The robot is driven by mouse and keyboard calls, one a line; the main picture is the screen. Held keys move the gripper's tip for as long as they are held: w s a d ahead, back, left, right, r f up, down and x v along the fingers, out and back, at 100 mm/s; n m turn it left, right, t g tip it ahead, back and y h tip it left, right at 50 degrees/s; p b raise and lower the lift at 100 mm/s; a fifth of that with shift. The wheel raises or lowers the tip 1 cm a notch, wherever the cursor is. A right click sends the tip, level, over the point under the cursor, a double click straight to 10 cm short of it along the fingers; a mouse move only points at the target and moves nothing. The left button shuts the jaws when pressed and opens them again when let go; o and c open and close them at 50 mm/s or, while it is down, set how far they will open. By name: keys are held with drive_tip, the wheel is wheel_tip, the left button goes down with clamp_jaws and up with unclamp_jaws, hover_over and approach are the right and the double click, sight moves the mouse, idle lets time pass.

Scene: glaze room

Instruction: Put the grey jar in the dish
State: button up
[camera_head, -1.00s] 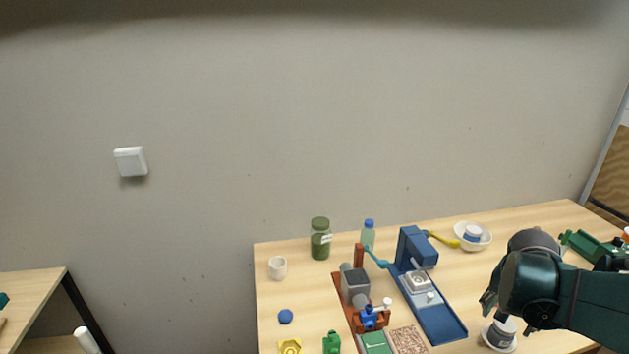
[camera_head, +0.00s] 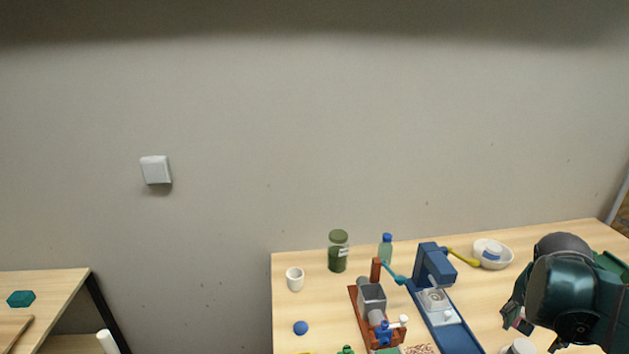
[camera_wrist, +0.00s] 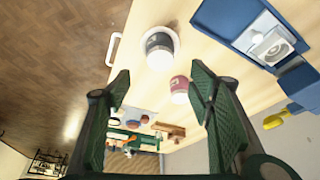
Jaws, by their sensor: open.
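The grey jar (camera_wrist: 158,45) has a pale top and stands in a small white dish (camera_wrist: 177,36) in the wrist view. In the head view only the pale top of the jar (camera_head: 522,346) shows at the bottom edge, and the dish is mostly cut off. My gripper (camera_wrist: 160,74) is open and empty, with its two green fingers spread apart. The jar lies beyond the fingertips and does not touch them. In the head view my gripper (camera_head: 537,334) is above and to the right of the jar.
A pink jar (camera_wrist: 180,88) stands near the dish, between my fingers in the wrist view. A blue machine (camera_head: 436,268) and a white bowl (camera_head: 506,258) holding a blue-and-white item are left of and behind my gripper. A green jar (camera_head: 337,258) and white cup (camera_head: 295,279) stand farther left.

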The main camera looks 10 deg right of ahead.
idle(0.4)
drive_tip(key=w+a+r+n+t+y, duration=0.2)
drive_tip(key=a+n, duration=0.4)
drive_tip(key=a, duration=1.1)
drive_tip(key=w+a+r+n+t+y, duration=0.1)
drive_tip(key=a+n, duration=0.5)
drive_tip(key=a, duration=1.2)
wheel_tip(320, 180, up, 2)
drive_tip(key=shift+w+n+t+y, duration=0.4)
drive_tip(key=shift+t+y, duration=0.1)
drive_tip(key=shift+t, duration=0.6)
